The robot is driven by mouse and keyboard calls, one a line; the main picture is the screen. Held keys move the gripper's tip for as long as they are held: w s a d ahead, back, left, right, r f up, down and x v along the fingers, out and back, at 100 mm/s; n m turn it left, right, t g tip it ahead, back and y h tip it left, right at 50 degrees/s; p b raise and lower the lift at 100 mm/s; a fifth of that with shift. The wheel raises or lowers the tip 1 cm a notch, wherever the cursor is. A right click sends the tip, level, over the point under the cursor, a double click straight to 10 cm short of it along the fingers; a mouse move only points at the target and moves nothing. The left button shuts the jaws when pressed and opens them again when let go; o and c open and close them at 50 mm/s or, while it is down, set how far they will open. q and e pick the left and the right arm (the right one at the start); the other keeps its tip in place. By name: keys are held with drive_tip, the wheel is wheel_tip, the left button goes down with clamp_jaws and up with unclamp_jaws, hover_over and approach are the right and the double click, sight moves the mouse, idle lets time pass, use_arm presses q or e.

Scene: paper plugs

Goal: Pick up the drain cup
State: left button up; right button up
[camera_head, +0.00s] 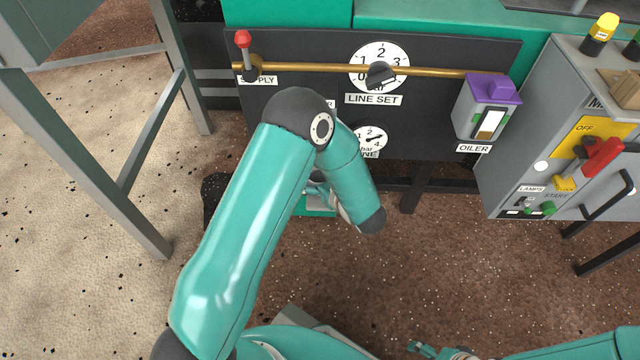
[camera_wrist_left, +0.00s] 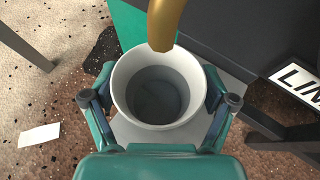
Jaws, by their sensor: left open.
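The drain cup (camera_wrist_left: 157,92) is a white round cup with a grey inside, seen from above in the left wrist view. It stands below the end of a brass pipe (camera_wrist_left: 165,25). My left gripper (camera_wrist_left: 160,99) is open, with one finger on each side of the cup; I cannot tell whether the fingers touch it. In the head view my left arm hides the cup and most of that gripper (camera_head: 318,188). My right gripper (camera_head: 437,350) is at the bottom edge of the head view, far from the cup, its jaws unclear.
A dark panel with gauges (camera_head: 378,67), a brass line (camera_head: 320,67) and a purple-topped oiler (camera_head: 487,105) stands behind my left arm. A grey control box (camera_head: 530,150) is at the right. A grey table frame (camera_head: 150,225) is at the left. The brown floor at centre right is clear.

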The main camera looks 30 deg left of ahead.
use_arm(q)
drive_tip(key=shift+w+a+f, duration=0.25)
drive_tip(key=shift+a+f, duration=0.05)
drive_tip(key=shift+a, duration=0.2)
drive_tip(key=c, duration=1.2)
drive_tip(key=shift+r, duration=0.1)
